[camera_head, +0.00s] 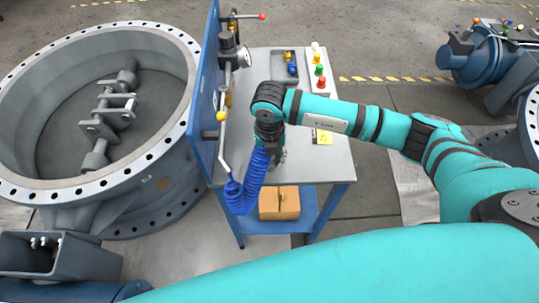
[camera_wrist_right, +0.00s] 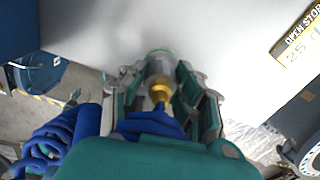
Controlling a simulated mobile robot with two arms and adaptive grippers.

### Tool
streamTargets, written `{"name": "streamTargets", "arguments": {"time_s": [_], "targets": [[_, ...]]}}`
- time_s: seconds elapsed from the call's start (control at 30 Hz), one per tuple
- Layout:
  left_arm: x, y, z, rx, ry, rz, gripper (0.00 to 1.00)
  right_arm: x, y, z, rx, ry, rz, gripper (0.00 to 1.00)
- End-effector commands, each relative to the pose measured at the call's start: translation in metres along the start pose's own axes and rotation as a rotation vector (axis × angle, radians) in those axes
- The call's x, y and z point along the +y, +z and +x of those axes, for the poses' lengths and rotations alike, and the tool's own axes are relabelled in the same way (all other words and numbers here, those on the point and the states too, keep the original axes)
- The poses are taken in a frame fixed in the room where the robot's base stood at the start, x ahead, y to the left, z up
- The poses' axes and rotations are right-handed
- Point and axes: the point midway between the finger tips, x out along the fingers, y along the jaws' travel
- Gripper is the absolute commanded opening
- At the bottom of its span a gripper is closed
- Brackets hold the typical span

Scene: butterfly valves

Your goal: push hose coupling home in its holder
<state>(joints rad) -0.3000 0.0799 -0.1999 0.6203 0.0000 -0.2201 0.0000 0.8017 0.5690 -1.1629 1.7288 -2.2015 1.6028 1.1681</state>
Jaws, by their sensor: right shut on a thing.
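The hose coupling shows in the right wrist view as a brass piece (camera_wrist_right: 161,91) with a blue hose end (camera_wrist_right: 150,126) behind it. My right gripper (camera_wrist_right: 163,84) is shut on it, one finger on each side. Just ahead, in line with the brass, is a grey cylinder with a green rim (camera_wrist_right: 159,60), which looks like the holder; I cannot tell how deep the coupling sits in it. In the head view, my right gripper (camera_head: 274,157) is low over the grey bench top, mostly hidden by its wrist. The coiled blue hose (camera_head: 246,184) hangs beside it. My left gripper is not in view.
The bench (camera_head: 325,170) has a blue upright panel (camera_head: 205,95) with lever and pipes on its left. Coloured knobs (camera_head: 319,71) and a grey tray (camera_head: 285,66) are at its back. A yellow label (camera_head: 322,137) lies right of my gripper. A cardboard box (camera_head: 279,203) sits below.

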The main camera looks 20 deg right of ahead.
Motion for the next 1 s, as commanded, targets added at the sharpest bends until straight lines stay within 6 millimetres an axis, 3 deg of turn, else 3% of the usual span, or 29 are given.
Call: {"name": "streamTargets", "arguments": {"time_s": [0.13, 0.17, 0.37, 0.57, 0.73, 1.0], "targets": [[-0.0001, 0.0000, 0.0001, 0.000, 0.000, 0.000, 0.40, -0.0002, -0.0005, 0.0009, 0.001, -0.001, 0.000, 0.02], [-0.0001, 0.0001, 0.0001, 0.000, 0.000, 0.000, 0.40, -0.0002, -0.0006, 0.0009, 0.002, -0.001, 0.000, 0.31], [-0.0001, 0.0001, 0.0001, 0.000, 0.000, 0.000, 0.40, -0.0001, -0.0005, 0.0007, 0.001, -0.001, 0.000, 0.57], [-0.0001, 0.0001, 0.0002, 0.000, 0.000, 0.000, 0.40, -0.0003, -0.0006, 0.0010, 0.002, -0.001, 0.000, 0.58], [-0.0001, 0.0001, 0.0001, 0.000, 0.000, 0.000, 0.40, -0.0002, -0.0005, 0.0008, 0.002, -0.001, 0.000, 0.80], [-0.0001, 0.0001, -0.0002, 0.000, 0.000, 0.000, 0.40, -0.0002, -0.0004, 0.0002, 0.001, -0.001, 0.000, 0.80]]}}
